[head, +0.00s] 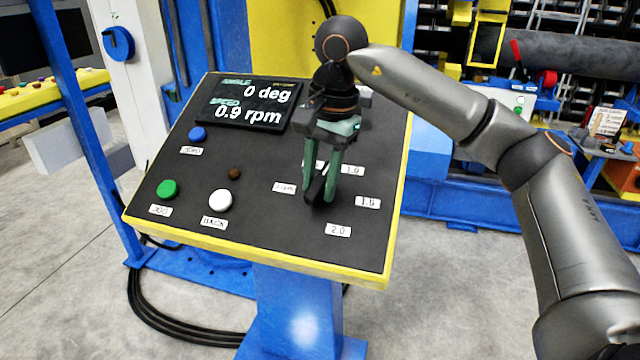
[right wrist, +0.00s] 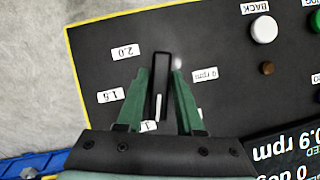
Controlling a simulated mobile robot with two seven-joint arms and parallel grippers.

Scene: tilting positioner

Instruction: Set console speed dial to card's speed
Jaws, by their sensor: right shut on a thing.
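The console (head: 260,235) has a dark sloping top with yellow edges. Its display (head: 245,103) reads angle 0 deg and speed 0.9 rpm. The black speed dial (head: 315,190) is at the right of the panel, among labels including 1.0, 1.5 and 2.0. My right gripper (head: 319,197) comes down from above with green fingers shut on the dial. In the right wrist view, the dial's narrow black bar (right wrist: 161,85) lies between the two fingers (right wrist: 161,90). A white card (head: 607,122) stands at the far right; its text is too small to read. My left gripper is not in view.
Blue (head: 197,134), green (head: 167,189) and white (head: 220,201) buttons sit left of the dial. A blue post (head: 85,130) stands left of the console. Black cables (head: 180,325) lie on the floor beside the pedestal. The floor in front is otherwise clear.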

